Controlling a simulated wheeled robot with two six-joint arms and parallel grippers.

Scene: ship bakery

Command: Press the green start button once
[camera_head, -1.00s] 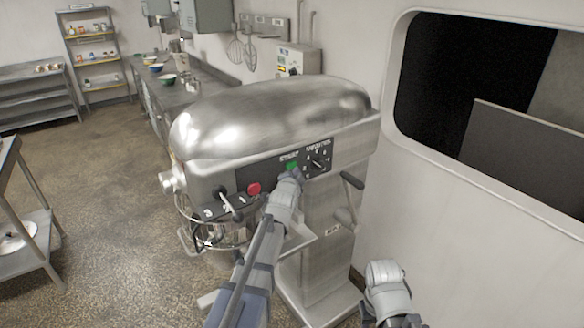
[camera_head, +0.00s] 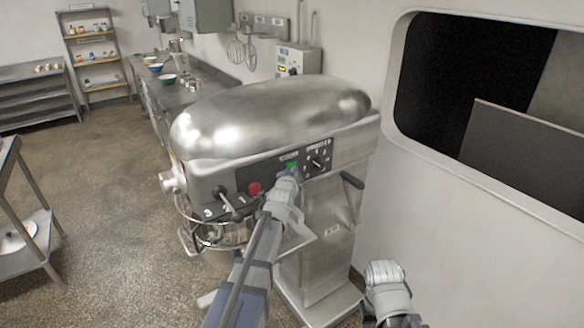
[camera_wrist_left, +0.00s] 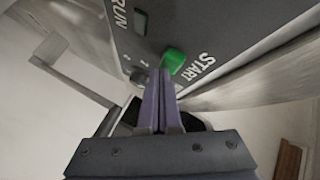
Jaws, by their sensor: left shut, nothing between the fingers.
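The green start button (camera_head: 291,165) is on the dark control panel of the big steel mixer (camera_head: 270,120). In the left wrist view the green button (camera_wrist_left: 174,60) stands out beside the white word START. My left gripper (camera_head: 294,176) is just below the button in the head view, and its arm covers part of the panel. In the left wrist view the left gripper's fingers (camera_wrist_left: 161,84) are together and empty, with their tips right by the button's lower edge. I cannot tell whether they touch it. Part of my right arm shows at the bottom right; its fingers are not visible.
A red button (camera_head: 254,188) and a black dial (camera_head: 317,163) flank the green one. Black levers stick out on the mixer's front. A wall with a dark window (camera_head: 470,90) stands on the right. Open floor (camera_head: 100,190) lies on the left.

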